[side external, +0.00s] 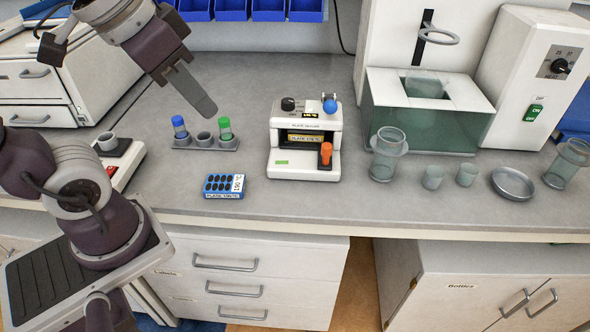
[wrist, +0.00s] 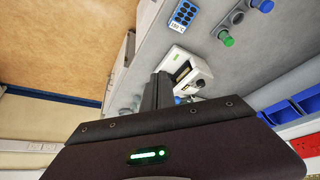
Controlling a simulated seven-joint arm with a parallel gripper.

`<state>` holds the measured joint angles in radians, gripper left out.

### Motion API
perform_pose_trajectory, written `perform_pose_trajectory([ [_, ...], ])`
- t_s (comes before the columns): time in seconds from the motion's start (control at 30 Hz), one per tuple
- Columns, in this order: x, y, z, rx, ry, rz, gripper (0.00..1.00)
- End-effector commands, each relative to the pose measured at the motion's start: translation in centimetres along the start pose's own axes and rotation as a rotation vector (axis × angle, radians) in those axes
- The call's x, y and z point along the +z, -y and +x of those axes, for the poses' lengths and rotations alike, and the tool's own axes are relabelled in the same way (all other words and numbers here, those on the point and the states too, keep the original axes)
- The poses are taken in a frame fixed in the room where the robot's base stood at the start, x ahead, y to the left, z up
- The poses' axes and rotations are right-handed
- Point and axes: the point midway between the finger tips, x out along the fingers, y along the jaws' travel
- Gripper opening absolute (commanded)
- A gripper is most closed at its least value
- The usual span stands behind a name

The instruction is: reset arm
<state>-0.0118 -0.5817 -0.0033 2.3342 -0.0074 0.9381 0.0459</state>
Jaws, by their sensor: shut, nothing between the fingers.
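My gripper (side external: 205,106) is raised in the air at the upper left in the side external view, pointing down and to the right. Its fingers are together and hold nothing. In that picture its tips show close above the small tube rack (side external: 183,143), apart from it as far as I can tell. In the wrist view the dark gripper (wrist: 158,88) points up the picture, toward the plate sealer. My arm reaches in from the left edge in the side external view.
The plate sealer (side external: 300,165) stands mid-bench, with a blue well plate (side external: 224,186) at its left front. The rack holds blue-capped and green-capped tubes. Glassware, including a beaker (side external: 386,160), and a water bath (side external: 425,118) stand right. The bench front between plate and glassware is clear.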

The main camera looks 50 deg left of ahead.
Motion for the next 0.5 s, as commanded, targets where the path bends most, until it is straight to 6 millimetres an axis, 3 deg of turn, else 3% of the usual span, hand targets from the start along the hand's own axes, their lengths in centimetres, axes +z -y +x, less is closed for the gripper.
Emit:
perform_pose_trajectory([
  [0.03, 2.0, -0.1, 0.1, 0.000, -0.020, -0.012, 0.00],
  [0.13, 4.2, -0.2, 0.6, -0.001, -0.039, -0.030, 0.00],
  [0.5, 4.7, -0.2, 0.7, -0.001, -0.041, -0.035, 0.00],
])
